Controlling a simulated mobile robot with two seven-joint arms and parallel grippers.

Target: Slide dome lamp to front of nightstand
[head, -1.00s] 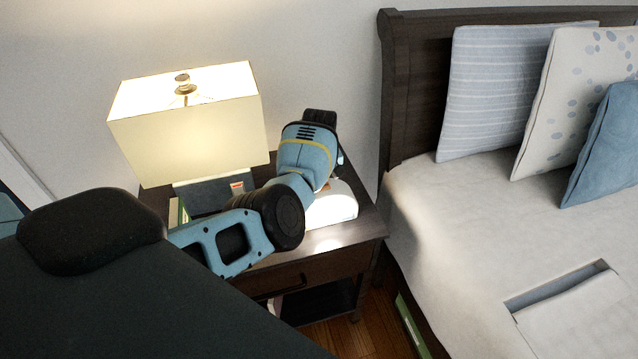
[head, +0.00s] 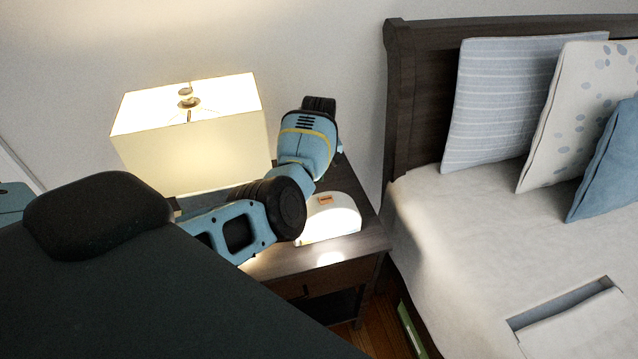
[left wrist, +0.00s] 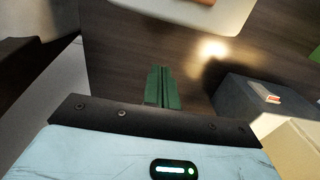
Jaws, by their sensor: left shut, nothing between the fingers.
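The dome lamp (head: 338,222) is a low white half-round with an orange mark on it. It stands on the dark wooden nightstand (head: 362,246), near the right side. My left arm's blue wrist (head: 308,145) reaches over and behind the lamp, covering its left part. In the head view the fingertips are hidden. In the left wrist view my left gripper (left wrist: 162,88) is shut, its green fingers pointing at the nightstand top with nothing between them. The dome lamp also shows at the top edge of that view (left wrist: 228,14), apart from the fingers. My right gripper is not in view.
A lit box-shaded table lamp (head: 190,150) stands at the left. A dark grey box (left wrist: 250,105) with a red and white label lies beside the fingers in the left wrist view. The bed (head: 470,235) and headboard (head: 440,85) are close on the right.

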